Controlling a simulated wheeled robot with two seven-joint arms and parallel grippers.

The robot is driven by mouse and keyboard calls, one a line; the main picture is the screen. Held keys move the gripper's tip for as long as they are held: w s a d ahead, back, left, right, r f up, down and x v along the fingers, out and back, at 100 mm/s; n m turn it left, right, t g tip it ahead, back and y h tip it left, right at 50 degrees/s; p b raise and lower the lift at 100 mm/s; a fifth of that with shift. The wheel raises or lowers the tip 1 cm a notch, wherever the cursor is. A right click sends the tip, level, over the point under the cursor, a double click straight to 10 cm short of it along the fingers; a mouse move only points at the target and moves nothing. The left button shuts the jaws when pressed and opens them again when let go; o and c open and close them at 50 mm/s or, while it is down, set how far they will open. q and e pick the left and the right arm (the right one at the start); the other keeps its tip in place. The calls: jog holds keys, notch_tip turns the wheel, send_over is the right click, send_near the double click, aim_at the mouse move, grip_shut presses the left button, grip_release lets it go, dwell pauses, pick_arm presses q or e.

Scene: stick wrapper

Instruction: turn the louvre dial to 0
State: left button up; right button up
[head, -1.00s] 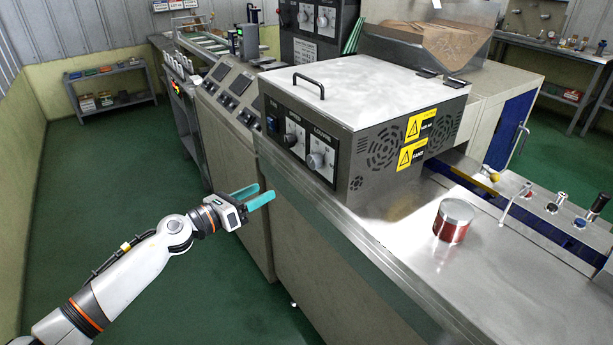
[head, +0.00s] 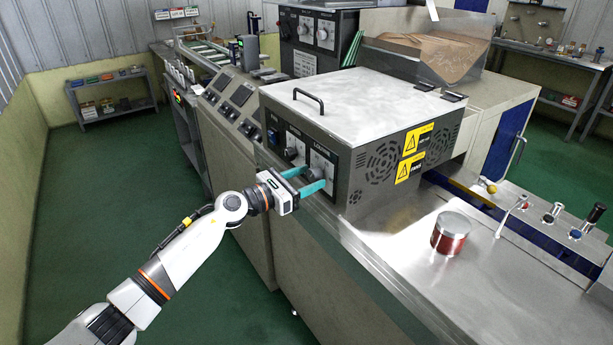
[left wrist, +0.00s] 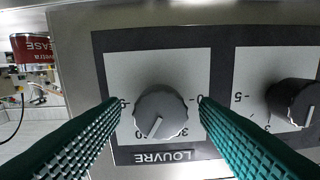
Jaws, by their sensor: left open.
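The louvre dial (left wrist: 161,113) is a round dark grey knob on a pale square plate, above an upside-down LOUVRE label, in the left wrist view. Its white pointer line slants toward the picture's lower left, near a partly hidden mark ending in 0. My left gripper (left wrist: 160,103) is open, with one teal finger on each side of the knob and gaps showing. In the head view, my left gripper (head: 317,178) is at the control panel's front and partly covers the dial. My right gripper is not in view.
A second knob (left wrist: 291,101) sits to the right in the left wrist view. The grey machine box (head: 365,95) has a handle on its lid. A red tin (head: 451,233) stands on the steel counter (head: 400,262). Green floor is clear at left.

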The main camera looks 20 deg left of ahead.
pick_arm(q)
jog(key=shift+w, duration=0.1)
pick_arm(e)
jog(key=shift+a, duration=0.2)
pick_arm(q)
jog(key=shift+c, duration=0.8)
jog(key=c, duration=0.8)
jog(key=shift+c, duration=0.2)
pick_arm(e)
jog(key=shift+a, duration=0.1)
